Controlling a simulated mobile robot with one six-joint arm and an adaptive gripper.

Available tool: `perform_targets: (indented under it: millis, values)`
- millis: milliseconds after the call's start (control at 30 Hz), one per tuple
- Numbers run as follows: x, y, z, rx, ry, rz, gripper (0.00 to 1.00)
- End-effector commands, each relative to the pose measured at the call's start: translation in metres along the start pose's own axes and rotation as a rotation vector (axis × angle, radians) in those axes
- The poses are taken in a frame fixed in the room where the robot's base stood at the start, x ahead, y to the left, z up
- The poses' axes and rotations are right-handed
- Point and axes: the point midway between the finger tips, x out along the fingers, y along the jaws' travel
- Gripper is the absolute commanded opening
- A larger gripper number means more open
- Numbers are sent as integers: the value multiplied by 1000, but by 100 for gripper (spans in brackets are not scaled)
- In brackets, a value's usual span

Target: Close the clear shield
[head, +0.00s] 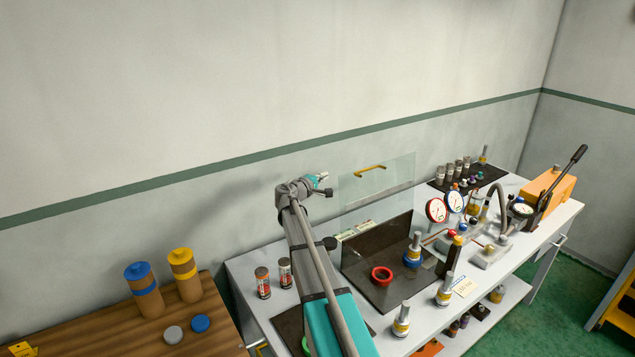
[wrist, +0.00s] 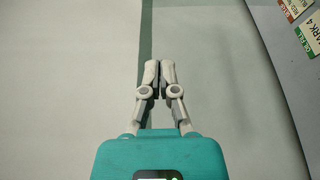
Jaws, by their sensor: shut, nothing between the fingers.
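The clear shield (head: 392,186) stands raised at the back of a dark tray (head: 351,268) on the white bench, with a yellow handle (head: 370,169) near its top edge. The tray holds a red ring (head: 381,275) and a blue-collared fitting (head: 413,252). My gripper (head: 324,176) is in the air just left of the shield in the head view, apart from the handle. In the wrist view my gripper (wrist: 159,64) has its fingers together with nothing between them, facing the wall. The shield and handle do not show in the wrist view.
Pressure gauges (head: 436,210), pipes and an orange box (head: 549,186) with a black lever crowd the bench's right side. Two cans (head: 263,282) stand left of the tray. Yellow-and-blue-topped containers (head: 183,274) stand on a wooden table at left. Space above the bench is open.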

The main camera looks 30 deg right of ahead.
Motion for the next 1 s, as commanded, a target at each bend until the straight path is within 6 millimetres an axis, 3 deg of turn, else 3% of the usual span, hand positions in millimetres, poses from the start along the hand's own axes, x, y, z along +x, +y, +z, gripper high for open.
perform_targets:
  millis: [133,200,400,1000]
  values:
    - [22,0,1,0,-1,0,0]
    - [13,0,15,0,0,0,0]
    - [6,0,32,0,1,0,0]
    - [8,0,40,2,-2,0,0]
